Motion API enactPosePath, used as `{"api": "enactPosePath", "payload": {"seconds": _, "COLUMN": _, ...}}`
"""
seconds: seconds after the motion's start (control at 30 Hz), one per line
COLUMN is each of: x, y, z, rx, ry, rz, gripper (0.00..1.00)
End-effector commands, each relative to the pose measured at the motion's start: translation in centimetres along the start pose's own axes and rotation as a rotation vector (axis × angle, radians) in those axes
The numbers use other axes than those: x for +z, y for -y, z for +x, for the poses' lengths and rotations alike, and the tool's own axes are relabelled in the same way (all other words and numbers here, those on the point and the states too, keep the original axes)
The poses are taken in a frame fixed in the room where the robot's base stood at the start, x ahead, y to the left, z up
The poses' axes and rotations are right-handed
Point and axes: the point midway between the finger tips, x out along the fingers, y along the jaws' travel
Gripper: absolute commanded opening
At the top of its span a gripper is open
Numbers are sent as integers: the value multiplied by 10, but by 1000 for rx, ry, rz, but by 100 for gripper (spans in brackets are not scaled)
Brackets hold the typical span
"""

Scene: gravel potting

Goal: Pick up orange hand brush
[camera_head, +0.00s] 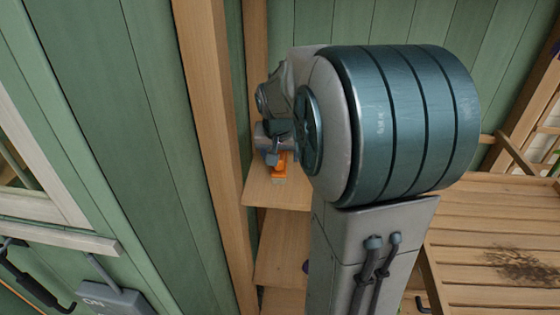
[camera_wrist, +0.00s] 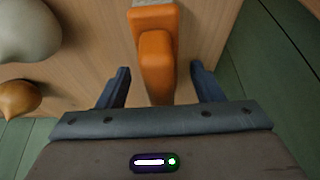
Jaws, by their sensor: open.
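My gripper (camera_wrist: 165,82) is open, with one dark finger on each side of the brush's near end. Gaps show between the fingers and the brush, so neither finger appears to touch it. In the head view the orange brush (camera_head: 280,167) shows small on the upper shelf (camera_head: 262,192), partly hidden by my gripper (camera_head: 272,152) and arm.
A grey-white rounded object (camera_wrist: 25,30) and a brown rounded object (camera_wrist: 18,98) stand left of the brush in the wrist view. A green plank wall (camera_wrist: 275,70) is close on the right. A slatted wooden table (camera_head: 490,245) stands right in the head view.

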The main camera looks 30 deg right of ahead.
Motion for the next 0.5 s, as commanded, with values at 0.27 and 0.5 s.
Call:
{"api": "enactPosePath", "payload": {"seconds": 0.27, "x": 0, "y": 0, "z": 1, "rx": 0, "ry": -1, "rz": -1, "gripper": 60}}
{"api": "enactPosePath", "payload": {"seconds": 0.5, "x": 2, "y": 0, "z": 4, "rx": 0, "ry": -1, "rz": -1, "gripper": 60}}
